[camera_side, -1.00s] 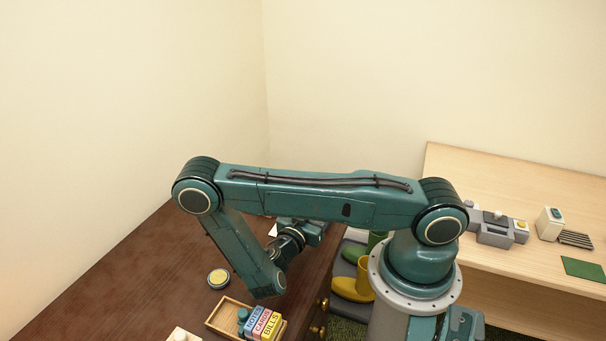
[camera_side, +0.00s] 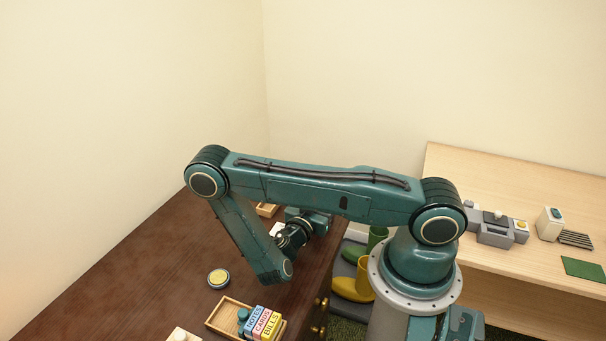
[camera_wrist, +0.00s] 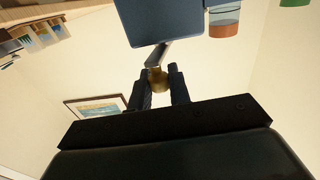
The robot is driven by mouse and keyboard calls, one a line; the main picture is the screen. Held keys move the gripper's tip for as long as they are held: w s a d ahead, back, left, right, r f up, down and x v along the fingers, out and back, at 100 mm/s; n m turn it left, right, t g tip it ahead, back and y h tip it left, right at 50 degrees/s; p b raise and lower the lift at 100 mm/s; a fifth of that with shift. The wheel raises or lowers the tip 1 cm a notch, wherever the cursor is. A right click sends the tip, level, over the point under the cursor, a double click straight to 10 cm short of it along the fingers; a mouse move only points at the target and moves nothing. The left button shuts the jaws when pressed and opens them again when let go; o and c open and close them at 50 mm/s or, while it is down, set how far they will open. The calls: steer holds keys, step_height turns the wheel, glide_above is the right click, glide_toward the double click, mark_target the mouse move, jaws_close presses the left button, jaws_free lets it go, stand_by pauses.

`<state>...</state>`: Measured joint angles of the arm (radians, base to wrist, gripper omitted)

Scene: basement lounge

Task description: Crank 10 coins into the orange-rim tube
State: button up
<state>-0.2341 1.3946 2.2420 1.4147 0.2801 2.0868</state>
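In the wrist view, which looks upside down, a brass crank knob (camera_wrist: 157,80) on a grey lever sits between the two dark fingers of my gripper (camera_wrist: 159,84). The fingers appear closed against both sides of the knob. The lever joins a dark blue box (camera_wrist: 160,22). Beside the box is a clear tube with an orange rim (camera_wrist: 223,22), cut off by the picture edge. Its coins cannot be counted. In the side view my forearm hides the fingers, the crank and the tube.
On the dark desk (camera_side: 150,270) stand a round yellow-topped piece (camera_side: 218,278) and a wooden tray (camera_side: 213,320) with labelled blocks. Boots (camera_side: 352,287) stand beside the desk. A pale table (camera_side: 450,170) at the right holds grey devices. A green thing (camera_wrist: 295,3) shows at the wrist view's top.

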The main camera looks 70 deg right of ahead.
jaws_close()
steer(key=shift+s+d+n+t, duration=0.1)
steer(key=shift+s+n+t, duration=0.2)
steer(key=shift+n+t, duration=0.75)
steer(key=shift+m+t, duration=0.25)
steer(key=o, duration=0.7)
jaws_free()
steer(key=shift+s+a, duration=0.15)
steer(key=shift+a, duration=3.3)
steer(key=shift+s+a, duration=0.15)
steer(key=shift+a, duration=3.3)
